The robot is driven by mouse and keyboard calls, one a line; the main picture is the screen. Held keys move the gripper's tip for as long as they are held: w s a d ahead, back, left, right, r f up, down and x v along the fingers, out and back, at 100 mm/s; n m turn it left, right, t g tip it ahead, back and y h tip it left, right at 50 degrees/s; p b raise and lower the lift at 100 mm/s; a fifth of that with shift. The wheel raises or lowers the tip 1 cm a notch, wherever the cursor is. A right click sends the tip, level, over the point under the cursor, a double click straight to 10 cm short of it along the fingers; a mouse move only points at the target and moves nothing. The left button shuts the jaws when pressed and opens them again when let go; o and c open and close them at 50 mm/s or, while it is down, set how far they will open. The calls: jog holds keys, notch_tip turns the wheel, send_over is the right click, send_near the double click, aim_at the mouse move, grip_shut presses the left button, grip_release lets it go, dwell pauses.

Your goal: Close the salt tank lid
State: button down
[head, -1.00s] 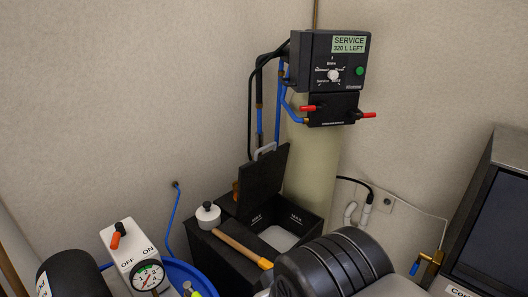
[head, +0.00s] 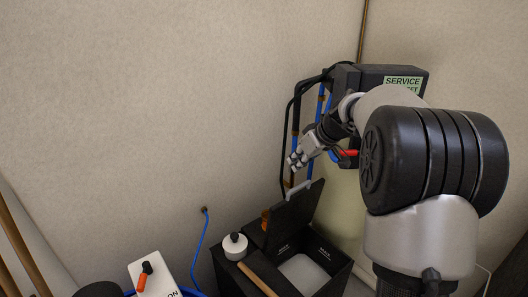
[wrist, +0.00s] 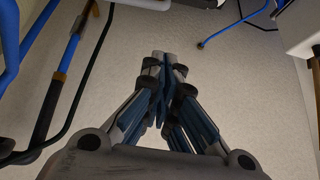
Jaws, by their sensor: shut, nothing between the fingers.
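The salt tank (head: 338,276) is a black box at the lower middle of the head view. White contents (head: 303,272) show inside the open tank. My gripper (head: 293,163) is just above and slightly left of the handle in the head view. Whether it touches the lid is unclear. In the wrist view my gripper (wrist: 164,62) is shut, fingertips together and empty. The lid does not show clearly there.
A white container with a black knob (head: 235,246) and a wooden-handled tool (head: 257,279) lie on the tank's left part. The control unit (head: 385,77) is behind my arm. Blue and black hoses (wrist: 60,75) run close to my gripper on the left of the wrist view.

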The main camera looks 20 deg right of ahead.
jog(key=w+d+f, duration=0.1)
jog(key=w+d, duration=0.3)
jog(key=f, duration=0.3)
jog(key=w+f, duration=0.1)
jog(key=f, duration=0.2)
jog(key=a+f, duration=0.1)
jog(key=f, duration=0.2)
jog(key=shift+w+f, duration=0.1)
jog(key=shift+w, duration=0.25)
jog(key=shift+s+d+t, duration=0.1)
jog(key=shift+t, duration=0.2)
